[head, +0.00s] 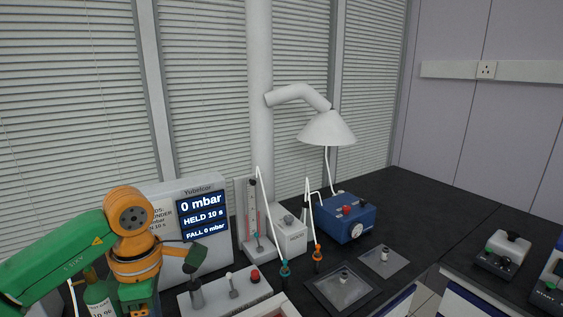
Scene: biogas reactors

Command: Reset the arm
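My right arm and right gripper are not in view either.
The display unit (160,195) reads 0 mbar, HELD 10 s, FALL 0 mbar. A blue box (346,219) stands farther back. Bare black bench (445,205) lies right.

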